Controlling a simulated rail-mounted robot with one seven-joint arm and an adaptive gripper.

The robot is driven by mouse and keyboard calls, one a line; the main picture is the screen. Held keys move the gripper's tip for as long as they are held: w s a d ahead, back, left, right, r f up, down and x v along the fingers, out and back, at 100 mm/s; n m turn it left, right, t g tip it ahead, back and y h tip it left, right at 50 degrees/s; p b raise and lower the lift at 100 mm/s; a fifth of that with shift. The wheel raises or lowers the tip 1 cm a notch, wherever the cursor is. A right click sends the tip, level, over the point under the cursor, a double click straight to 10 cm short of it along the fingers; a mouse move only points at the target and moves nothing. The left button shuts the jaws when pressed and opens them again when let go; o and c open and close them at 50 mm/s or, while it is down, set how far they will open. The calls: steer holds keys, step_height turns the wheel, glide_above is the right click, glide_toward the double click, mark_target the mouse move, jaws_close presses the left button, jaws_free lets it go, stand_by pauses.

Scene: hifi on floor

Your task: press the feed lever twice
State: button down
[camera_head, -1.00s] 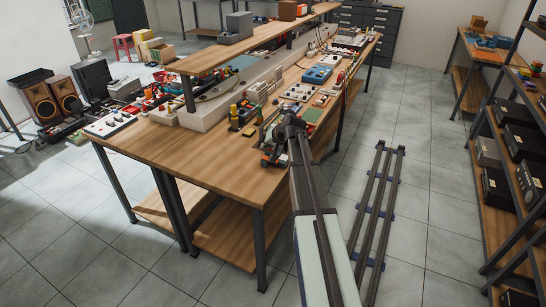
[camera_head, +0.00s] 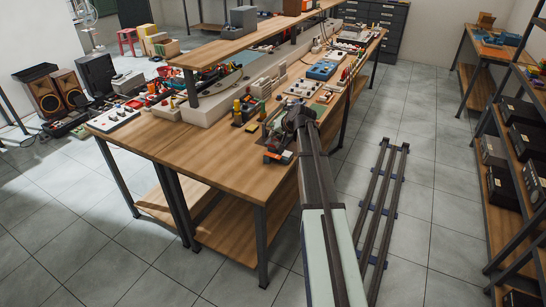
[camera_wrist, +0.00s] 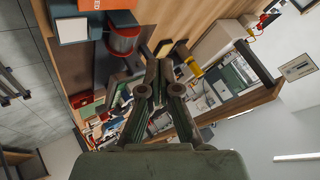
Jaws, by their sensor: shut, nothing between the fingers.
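A small machine with red and dark parts (camera_head: 279,155) stands near the right edge of the wooden workbench, partly hidden by my arm. In the wrist view, an orange-red block (camera_wrist: 103,4) and a red cylinder in a dark frame (camera_wrist: 123,40) show at the upper left. My gripper (camera_wrist: 157,64) is shut and empty, its tips together just right of the dark frame. I cannot tell whether they touch it. Dark bar-like pieces lie around the tips; I cannot single out the feed lever for certain. In the head view, my arm hides the fingertips.
The wooden workbench (camera_head: 190,150) has a bare front area. Yellow and dark items (camera_head: 243,108) stand left of the machine. A raised shelf (camera_head: 225,58) runs along the bench. Metal rails (camera_head: 384,190) lie on the floor at the right, with shelving (camera_head: 507,170) beyond.

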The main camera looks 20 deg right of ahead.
mark_target(272, 154)
steer(key=shift+f+b, duration=1.75)
steer(key=shift+f, duration=2.15)
steer(key=shift+f+b, duration=0.3)
steer(key=shift+f, duration=0.1)
steer(key=shift+f+b, duration=0.5)
steer(key=shift+f, duration=0.25)
steer(key=shift+r, duration=0.1)
steer(key=shift+r+p, duration=0.5)
steer(key=shift+r, duration=0.6)
steer(key=shift+r+p, duration=1.1)
steer(key=shift+r, duration=1.4)
